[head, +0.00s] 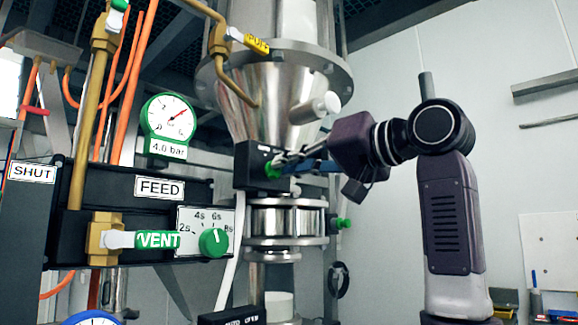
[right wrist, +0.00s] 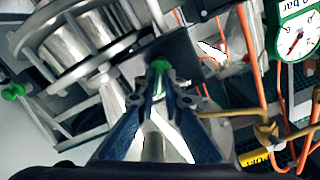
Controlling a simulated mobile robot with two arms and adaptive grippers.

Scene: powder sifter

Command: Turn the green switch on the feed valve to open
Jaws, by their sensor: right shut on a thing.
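A small green switch (head: 272,170) sits on the front of a black box (head: 247,158) under the steel hopper cone. My right gripper (head: 283,165) reaches it from the right, with its fingers closed around the switch. In the right wrist view the green switch (right wrist: 160,64) shows between the two blue fingertips (right wrist: 161,78). The fingers hide part of it, and I cannot read the marks on the box. My left gripper is in neither view.
Left of the hopper is a black panel with a FEED label (head: 160,187), a green timer knob (head: 213,242) and a VENT valve handle (head: 158,239). A pressure gauge (head: 169,117) and a yellow-tagged handle (head: 256,44) are close by.

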